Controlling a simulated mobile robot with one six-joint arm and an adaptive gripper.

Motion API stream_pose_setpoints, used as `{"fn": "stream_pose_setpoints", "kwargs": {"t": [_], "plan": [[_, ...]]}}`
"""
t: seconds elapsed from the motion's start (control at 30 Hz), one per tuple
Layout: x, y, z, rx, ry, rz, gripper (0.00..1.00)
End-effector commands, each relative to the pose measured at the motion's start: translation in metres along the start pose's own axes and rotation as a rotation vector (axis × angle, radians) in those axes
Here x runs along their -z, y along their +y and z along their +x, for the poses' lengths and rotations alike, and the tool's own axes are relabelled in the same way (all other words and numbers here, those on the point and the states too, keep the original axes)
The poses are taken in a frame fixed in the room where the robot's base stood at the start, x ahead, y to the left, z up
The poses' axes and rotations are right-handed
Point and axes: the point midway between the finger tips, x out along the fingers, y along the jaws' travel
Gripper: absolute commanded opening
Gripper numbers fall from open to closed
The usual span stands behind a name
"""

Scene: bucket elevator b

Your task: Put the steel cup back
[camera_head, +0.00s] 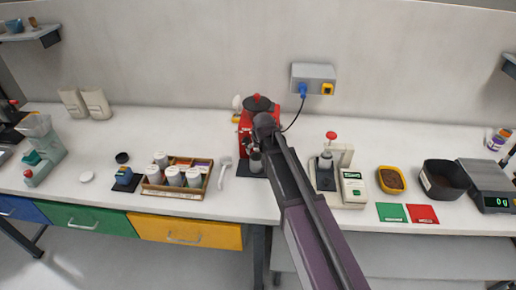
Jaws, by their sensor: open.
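A small grey cylinder (256,162), which looks like the steel cup, stands low at the front of a red machine (244,124) at the middle of the bench. My arm reaches up over the bench and covers much of this machine. My gripper (253,148) is at the arm's far end, just above and close to the grey cylinder. It is open, but its fingers are small and partly hidden, and I cannot tell whether they touch the cylinder. Another grey metal vessel (325,161) stands in a white device with a red knob (348,187), right of my arm.
A wooden tray (172,195) with white jars and a white scoop (224,172) lie left of the machine. A yellow bowl (391,180), black bin (444,181) and scale (489,187) stand at right. A blue-plugged cable (296,118) hangs from the wall socket.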

Motion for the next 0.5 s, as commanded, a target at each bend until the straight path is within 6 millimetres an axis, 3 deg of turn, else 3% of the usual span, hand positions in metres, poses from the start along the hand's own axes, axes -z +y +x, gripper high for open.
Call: {"fn": "stream_pose_setpoints", "kwargs": {"t": [0.2,0.5], "plan": [[0.001,0.0,-0.018,0.0,0.0,0.0,1.0],[0.0,-0.001,-0.023,0.0,0.0,-0.001,1.0]]}}
